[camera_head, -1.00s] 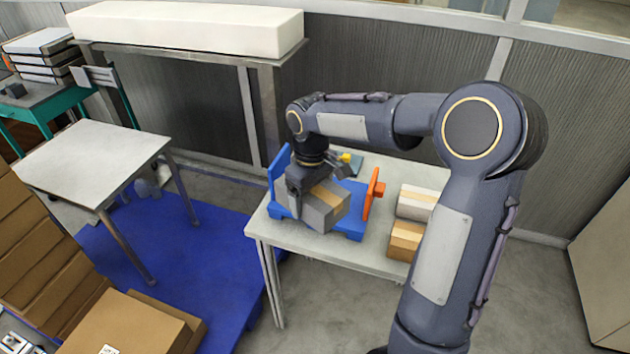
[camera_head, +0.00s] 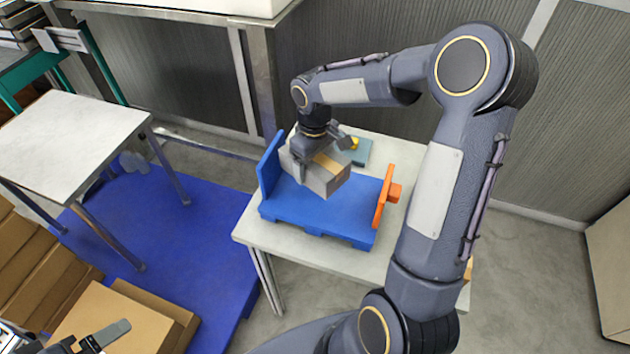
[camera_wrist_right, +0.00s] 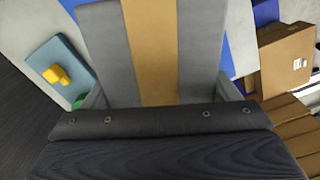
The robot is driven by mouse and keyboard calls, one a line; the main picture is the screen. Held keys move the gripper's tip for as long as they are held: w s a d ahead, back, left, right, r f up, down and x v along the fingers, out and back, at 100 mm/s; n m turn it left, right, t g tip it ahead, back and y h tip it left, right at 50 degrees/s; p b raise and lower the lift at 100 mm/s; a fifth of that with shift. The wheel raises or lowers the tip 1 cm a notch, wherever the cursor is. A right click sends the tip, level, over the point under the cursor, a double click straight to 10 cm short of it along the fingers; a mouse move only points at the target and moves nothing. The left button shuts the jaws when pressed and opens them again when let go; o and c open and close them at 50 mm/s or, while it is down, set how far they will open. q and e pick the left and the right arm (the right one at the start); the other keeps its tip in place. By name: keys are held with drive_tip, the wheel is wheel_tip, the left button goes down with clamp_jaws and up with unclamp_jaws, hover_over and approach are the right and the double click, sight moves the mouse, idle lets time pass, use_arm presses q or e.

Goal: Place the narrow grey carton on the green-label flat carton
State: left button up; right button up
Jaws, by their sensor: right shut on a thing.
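The narrow grey carton (camera_head: 324,181), with a tan tape band, is in my right gripper (camera_head: 318,160). The jaws are shut on it, and it looks tilted above the back of a blue fixture (camera_head: 315,212). Its grey and tan face (camera_wrist_right: 104,52) fills the middle of the right wrist view. Part of my left gripper (camera_head: 92,339) shows at the bottom left of the head view; its jaw state is unclear. I cannot make out a green-label flat carton in either current view.
The fixture has a blue upright plate (camera_head: 270,165) at left and an orange clamp (camera_head: 384,197) at right. A teal plate (camera_head: 363,153) with a yellow piece lies behind. The white table's front edge (camera_head: 300,258) is clear. Brown cartons (camera_head: 120,325) lie at lower left.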

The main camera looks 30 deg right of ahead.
drive_tip(key=shift+f+p, duration=0.3)
drive_tip(key=shift+f, duration=3.25)
drive_tip(key=shift+s, duration=0.1)
drive_tip(key=shift+f, duration=0.2)
drive_tip(key=o, duration=1.1)
